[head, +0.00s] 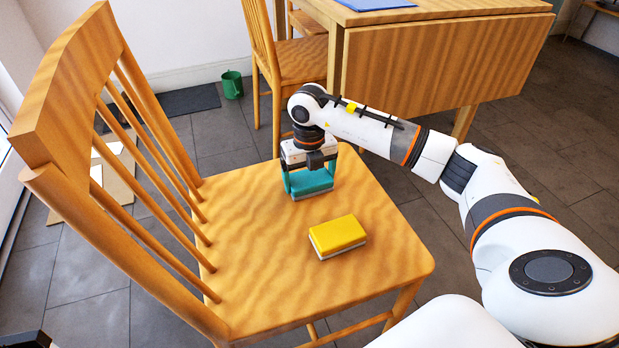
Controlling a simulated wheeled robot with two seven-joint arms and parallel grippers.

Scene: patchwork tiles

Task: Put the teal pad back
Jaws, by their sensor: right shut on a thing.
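The teal pad (312,181) is on or just above the wooden chair seat (262,268), toward the side away from me. My right gripper (309,178) points down from above and is shut on the teal pad, with a finger on each side. A pale layer shows along the pad's lower edge. Whether the pad touches the seat I cannot tell for certain.
A yellow pad (338,235) with a pale underside lies on the seat, nearer me. The chair's slatted back (150,150) rises at the left. The seat's front is clear.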

